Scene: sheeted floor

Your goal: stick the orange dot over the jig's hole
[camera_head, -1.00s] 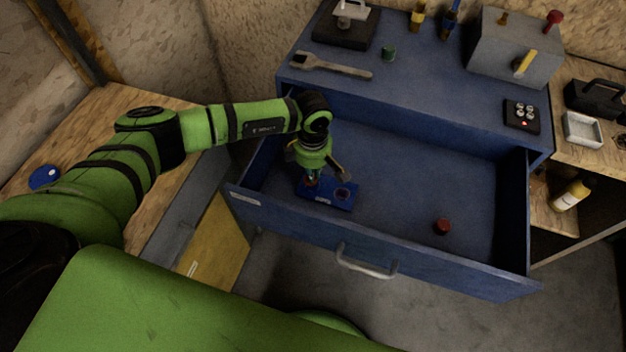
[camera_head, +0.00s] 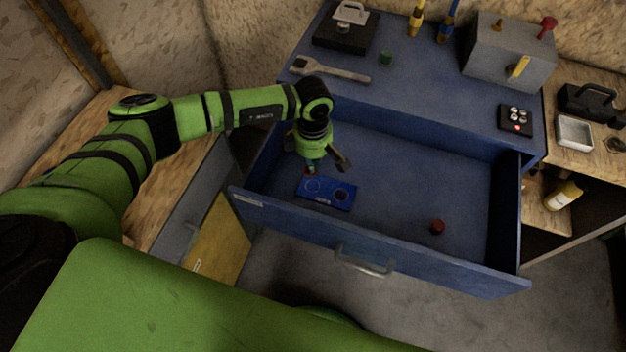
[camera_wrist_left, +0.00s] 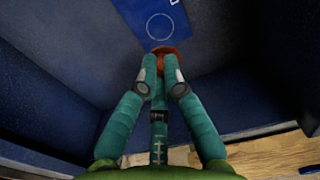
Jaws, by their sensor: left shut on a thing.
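The jig is a blue plate (camera_head: 328,198) lying on the drawer floor near its front left, with a pale ring outline at its left and a dark round spot at its right. In the left wrist view the jig (camera_wrist_left: 185,32) shows a thin circle, bare inside. My left gripper (camera_head: 311,168) is just behind the jig's left end, pointing down. In the left wrist view its teal fingers (camera_wrist_left: 162,68) are shut on a small orange-red piece (camera_wrist_left: 165,50), apparently the orange dot, partly hidden by the fingertips. It is beside the circle, not over it. My right gripper is not in view.
The open blue drawer (camera_head: 420,185) has walls around the jig and free floor to the right.

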